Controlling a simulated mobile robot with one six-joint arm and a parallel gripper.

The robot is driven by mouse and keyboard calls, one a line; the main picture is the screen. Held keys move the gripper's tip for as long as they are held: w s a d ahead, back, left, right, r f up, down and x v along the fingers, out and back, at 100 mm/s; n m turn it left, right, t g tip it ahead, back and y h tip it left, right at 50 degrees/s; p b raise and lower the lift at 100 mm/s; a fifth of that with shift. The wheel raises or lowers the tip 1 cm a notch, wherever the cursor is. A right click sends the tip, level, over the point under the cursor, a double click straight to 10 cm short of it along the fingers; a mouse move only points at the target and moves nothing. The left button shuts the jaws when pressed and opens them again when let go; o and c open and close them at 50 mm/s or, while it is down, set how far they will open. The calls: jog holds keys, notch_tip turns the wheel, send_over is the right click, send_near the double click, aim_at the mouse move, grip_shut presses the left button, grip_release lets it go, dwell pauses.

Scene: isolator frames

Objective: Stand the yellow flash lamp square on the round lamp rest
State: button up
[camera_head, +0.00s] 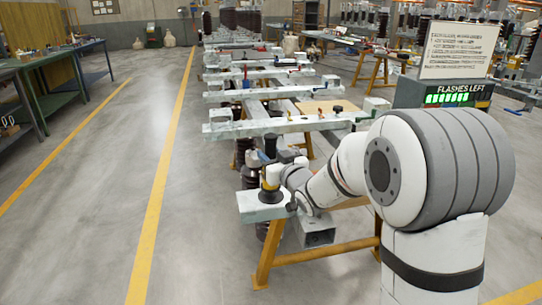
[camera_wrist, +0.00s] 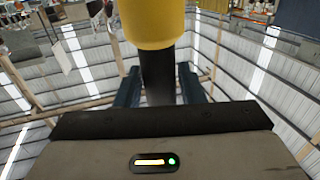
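The yellow flash lamp shows in the wrist view as a yellow head (camera_wrist: 152,24) with a black handle (camera_wrist: 158,75). My gripper (camera_wrist: 159,88) has one finger on each side of that handle and appears shut on it. The wrist picture looks upside down, with the roof low in it. I cannot make out the round lamp rest, nor whether the lamp touches anything below.
Several pale grey beams (camera_head: 262,128) with blocks and knobs lie crosswise behind my gripper. An orange trestle (camera_head: 268,255) stands below. A "FLASHES LEFT" box (camera_head: 446,94) with lit green bars is at the right. The grey floor (camera_head: 105,185) at the left is clear.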

jog(key=shift+o, duration=1.4)
jog(key=shift+r, duration=0.1)
jog(key=shift+r, duration=0.1)
jog(key=v, duration=1.2)
jog(key=s+d+f+m+g+h, duration=0.5)
jog(key=s+d+f+g+h, duration=0.15)
jog(key=d+h, duration=0.35)
jog(key=s+d+f+g, duration=0.1)
jog(key=s+g, duration=0.2)
jog(key=s, duration=0.6)
jog(key=s+d+f+m+g, duration=0.1)
jog(key=s+g, duration=0.3)
jog(key=s, duration=0.5)
jog(key=shift+s+d+f+y+p, duration=0.25)
jog(key=shift+d+f+y+p, duration=0.15)
jog(key=shift+f, duration=0.3)
